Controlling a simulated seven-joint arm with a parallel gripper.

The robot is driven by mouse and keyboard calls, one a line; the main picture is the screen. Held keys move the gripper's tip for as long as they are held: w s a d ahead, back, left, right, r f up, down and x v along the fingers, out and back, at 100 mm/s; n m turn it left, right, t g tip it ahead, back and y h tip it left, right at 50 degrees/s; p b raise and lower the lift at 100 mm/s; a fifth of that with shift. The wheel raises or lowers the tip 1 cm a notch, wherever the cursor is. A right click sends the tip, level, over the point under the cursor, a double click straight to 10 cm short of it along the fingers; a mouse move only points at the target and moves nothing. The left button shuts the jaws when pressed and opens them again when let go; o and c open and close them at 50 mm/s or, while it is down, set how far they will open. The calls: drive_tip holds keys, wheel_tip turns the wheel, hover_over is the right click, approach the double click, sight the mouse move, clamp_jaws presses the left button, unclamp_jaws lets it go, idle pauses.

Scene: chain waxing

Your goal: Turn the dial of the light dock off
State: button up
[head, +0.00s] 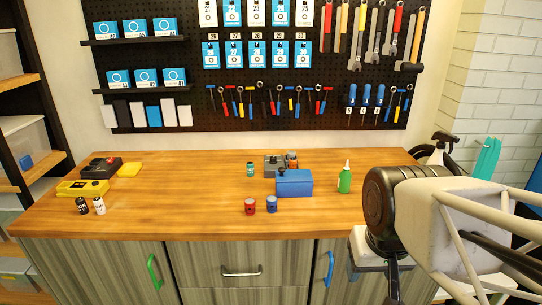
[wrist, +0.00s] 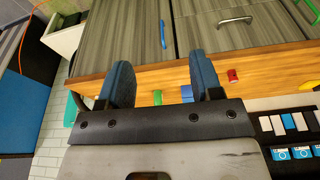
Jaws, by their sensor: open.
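A blue box (head: 294,184) with a small dark knob on its top stands at the middle right of the wooden bench; a grey device (head: 274,163) stands just behind it. A yellow box (head: 82,188) and a dark device with a red part (head: 101,168) stand at the left end. No label is readable, so I cannot tell for sure which is the light dock, nor how its dial is set. My gripper (head: 393,280) is beyond the bench's right front, away from all these. In the wrist view its blue-padded fingers (wrist: 160,62) are apart, with nothing held between them.
A red cylinder (head: 250,206) and a blue cylinder (head: 271,204) stand before the blue box. A green bottle (head: 344,180) stands right of it. Two small bottles (head: 91,206) stand front left. A pegboard with tools (head: 240,70) is behind. The bench's middle left (head: 180,195) is clear.

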drive_tip(key=w+a+r+m, duration=0.1)
drive_tip(key=w+r+m, duration=0.15)
drive_tip(key=w, duration=0.65)
drive_tip(key=w+a+r+m, duration=0.15)
drive_tip(key=w+r, duration=0.25)
drive_tip(key=w, duration=0.5)
drive_tip(key=m+g, duration=0.3)
drive_tip(key=m, duration=1)
hover_over(273, 157)
drive_tip(key=f, duration=1.3)
drive_tip(key=shift+s+d+f, duration=0.2)
drive_tip(key=shift+s, duration=0.15)
drive_tip(key=shift+w+a+f+m, duration=0.15)
drive_tip(key=shift+w+f+m, duration=0.15)
drive_tip(key=shift+w+f, duration=0.15)
drive_tip(key=shift+f, duration=0.1)
drive_tip(key=shift+f, duration=3.75)
drive_tip(key=shift+c, duration=0.2)
